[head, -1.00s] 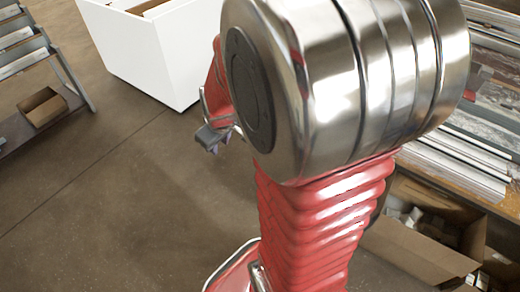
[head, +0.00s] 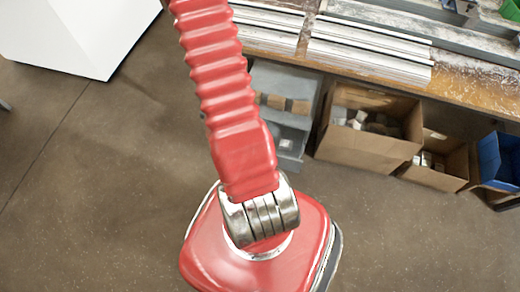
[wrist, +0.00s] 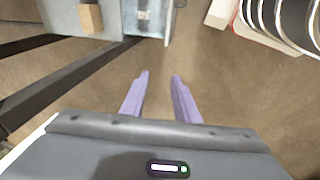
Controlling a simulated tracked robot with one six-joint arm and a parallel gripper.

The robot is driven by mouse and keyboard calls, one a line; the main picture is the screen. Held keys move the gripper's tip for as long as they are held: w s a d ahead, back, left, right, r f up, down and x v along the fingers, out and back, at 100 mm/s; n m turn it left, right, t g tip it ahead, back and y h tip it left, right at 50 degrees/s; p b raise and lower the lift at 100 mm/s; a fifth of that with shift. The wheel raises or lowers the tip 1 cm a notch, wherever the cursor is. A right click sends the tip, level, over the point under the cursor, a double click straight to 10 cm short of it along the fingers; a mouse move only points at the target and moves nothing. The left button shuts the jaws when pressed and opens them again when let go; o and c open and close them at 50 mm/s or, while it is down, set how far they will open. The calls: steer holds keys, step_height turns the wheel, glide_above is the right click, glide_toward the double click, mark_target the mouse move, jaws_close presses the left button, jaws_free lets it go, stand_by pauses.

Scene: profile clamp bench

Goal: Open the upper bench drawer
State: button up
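The wooden-topped bench (head: 455,82) runs across the top right of the head view. A grey unit (head: 285,75) stands under it, partly behind my red arm, with wooden blocks (head: 285,103) in its upper part. I cannot clearly tell its upper drawer front or how far that is open. In the wrist view, grey metal (wrist: 60,15) with a block (wrist: 90,17) on it shows at the top. My gripper (wrist: 160,76) is open, its two purple fingers apart and empty over floor, short of the grey metal. The head view does not show my gripper.
Cardboard boxes (head: 345,150) and a blue bin (head: 503,160) stand to the right of the grey unit. A white box-shaped unit (head: 75,35) stands at upper left. Dark bars (wrist: 50,75) cross the wrist view's left side. Floor at left is clear.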

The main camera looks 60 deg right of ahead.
steer(key=s+f+g, duration=0.1)
steer(key=s+f, duration=1.6)
steer(key=f, duration=0.4)
steer(key=shift+d+n+g, duration=0.2)
steer(key=shift+n+g, duration=0.1)
steer(key=shift+n, duration=0.1)
steer(key=shift+f, duration=0.15)
step_height(320, 180, down, 13)
steer(key=d, duration=0.2)
steer(key=shift+w+d, duration=0.2)
steer(key=shift+d, duration=0.05)
steer(key=shift+f, duration=0.1)
steer(key=shift+c, duration=0.4)
jaws_close()
